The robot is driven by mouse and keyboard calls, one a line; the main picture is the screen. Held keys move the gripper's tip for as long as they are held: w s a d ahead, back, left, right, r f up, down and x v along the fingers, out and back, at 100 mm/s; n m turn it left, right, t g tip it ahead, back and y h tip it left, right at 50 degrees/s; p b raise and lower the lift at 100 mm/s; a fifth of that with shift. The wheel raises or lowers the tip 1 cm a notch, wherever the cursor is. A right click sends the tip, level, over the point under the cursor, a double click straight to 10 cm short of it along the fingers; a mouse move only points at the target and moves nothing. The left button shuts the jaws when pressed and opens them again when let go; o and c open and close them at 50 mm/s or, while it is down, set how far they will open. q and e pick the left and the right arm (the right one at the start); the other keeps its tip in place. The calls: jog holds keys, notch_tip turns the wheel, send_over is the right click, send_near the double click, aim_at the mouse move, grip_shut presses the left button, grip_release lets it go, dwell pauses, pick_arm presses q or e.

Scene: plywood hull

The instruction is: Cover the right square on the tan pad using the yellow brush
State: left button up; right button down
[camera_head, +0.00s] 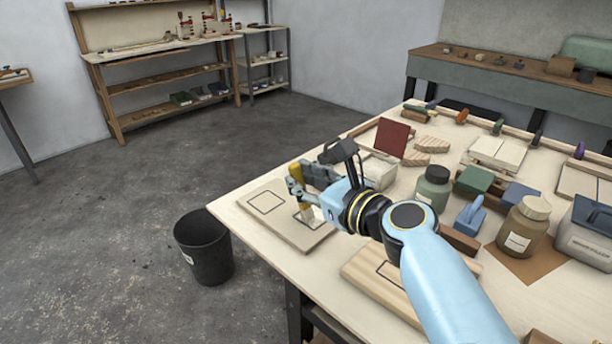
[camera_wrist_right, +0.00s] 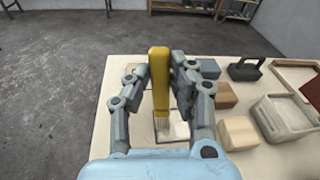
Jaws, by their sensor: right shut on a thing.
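The tan pad (camera_head: 283,223) lies at the table's near-left corner. Its left square (camera_head: 266,202) is a dark outline with a bare inside. The right square (camera_head: 316,222) is partly hidden behind my gripper and the brush; a pale whitish patch shows inside it. My right gripper (camera_head: 304,192) is shut on the yellow brush (camera_wrist_right: 160,75), which it holds nearly upright, bristles down, over the right square. In the right wrist view the pale bristles (camera_wrist_right: 163,127) are at or just above the pad; I cannot tell if they touch. My left gripper is not in view.
A second wooden board (camera_head: 365,270) with a square lies nearer, partly behind my arm. A green jar (camera_head: 433,188), a brown jar (camera_head: 522,228), blocks and a red panel (camera_head: 392,138) crowd the table to the right. A black bin (camera_head: 204,248) stands on the floor.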

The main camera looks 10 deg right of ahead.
jog(key=shift+s+a+f, duration=0.15)
jog(key=shift+s+a, duration=0.2)
jog(key=shift+a, duration=0.25)
jog(key=shift+w+d+f, duration=0.1)
jog(key=shift+w+d, duration=0.6)
jog(key=shift+w, duration=0.05)
jog(key=d, duration=0.1)
jog(key=w+d, duration=0.1)
jog(key=d, duration=0.1)
jog(key=w+d, duration=0.1)
jog(key=d, duration=0.1)
jog(key=shift+d+r, duration=0.2)
dwell(0.5)
jog(key=shift+a, duration=0.1)
jog(key=shift+s+a+p, duration=0.55)
jog(key=shift+s+a, duration=0.15)
jog(key=shift+a, duration=0.1)
jog(key=shift+a, duration=0.1)
